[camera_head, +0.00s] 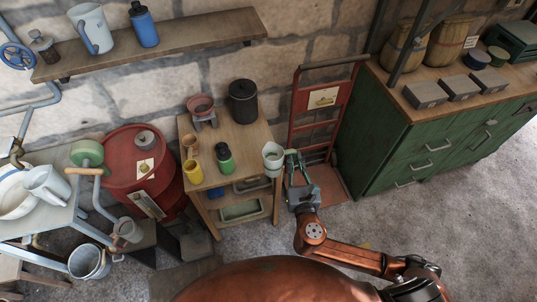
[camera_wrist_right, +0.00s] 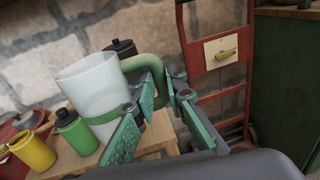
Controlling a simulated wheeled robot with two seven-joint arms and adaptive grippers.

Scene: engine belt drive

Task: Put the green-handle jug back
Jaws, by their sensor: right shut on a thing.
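The green-handle jug (camera_head: 272,154) is a whitish, open-topped jug with a green band near its base. It is at the right edge of the small wooden table (camera_head: 232,135) in the head view, and I cannot tell whether its base touches the top. In the right wrist view the jug (camera_wrist_right: 92,85) looks roughly upright, with its green handle (camera_wrist_right: 148,66) between my fingers. My right gripper (camera_head: 291,160) is shut on that handle, on the jug's right side; the gripper also shows in the wrist view (camera_wrist_right: 163,92). My left gripper is not in view.
A red hand truck (camera_head: 324,101) and green cabinet (camera_head: 385,150) are to the right. A wall shelf (camera_head: 182,41) holds a blue-handled jug (camera_head: 91,28).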

